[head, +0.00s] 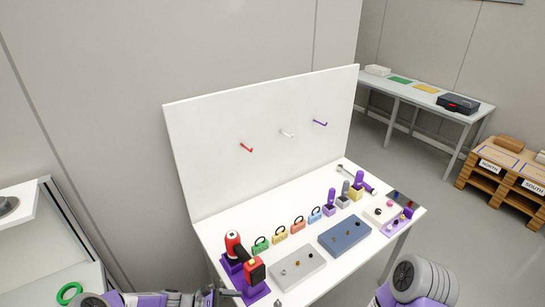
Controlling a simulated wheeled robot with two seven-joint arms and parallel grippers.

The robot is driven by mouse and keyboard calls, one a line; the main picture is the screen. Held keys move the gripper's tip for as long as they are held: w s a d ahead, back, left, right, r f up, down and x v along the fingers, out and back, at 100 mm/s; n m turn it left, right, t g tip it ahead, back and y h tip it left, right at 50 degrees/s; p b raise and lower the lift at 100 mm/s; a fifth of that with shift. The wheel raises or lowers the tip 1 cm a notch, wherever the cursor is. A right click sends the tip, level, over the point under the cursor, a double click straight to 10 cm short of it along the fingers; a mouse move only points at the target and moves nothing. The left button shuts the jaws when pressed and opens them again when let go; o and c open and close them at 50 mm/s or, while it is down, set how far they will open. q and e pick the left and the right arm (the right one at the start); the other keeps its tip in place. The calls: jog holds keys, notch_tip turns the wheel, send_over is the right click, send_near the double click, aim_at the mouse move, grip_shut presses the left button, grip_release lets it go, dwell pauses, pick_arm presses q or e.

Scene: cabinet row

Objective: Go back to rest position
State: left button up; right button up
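My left arm (150,300) comes in low along the bottom edge from the left. The dark end of my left gripper (222,294) shows at the bottom edge, just left of the drill's purple stand, mostly cut off. I cannot tell whether its fingers are open or shut, and I see nothing held in it. My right arm (420,280) shows at the bottom right as a rounded grey and purple link, in front of the table's right corner. My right gripper is out of the picture.
The white table (222,226) has a back panel (215,140) with three coloured hooks. A red-black drill (235,245), several padlocks (280,234), a grey board (300,262) and a blue board (335,245) stand on it. A green ring (69,293) lies at left.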

pick_arm(q)
jog(key=s+d+f+m+g+y, duration=0.1)
jog(key=s+d+f+m+y, duration=0.1)
jog(key=s+m+y, duration=0.55)
jog(key=s+d+f+m+y, duration=0.1)
jog(key=s+f+m+y, duration=0.15)
jog(key=s+m, duration=0.85)
notch_tip(320, 180, down, 10)
jog(key=s+n+b, duration=0.2)
jog(key=n+b, duration=0.1)
jog(key=b, duration=0.7)
jog(key=shift+f+h, duration=0.2)
jog(key=shift+h, duration=0.2)
pick_arm(e)
notch_tip(320, 180, down, 10)
jog(key=shift+s, duration=0.3)
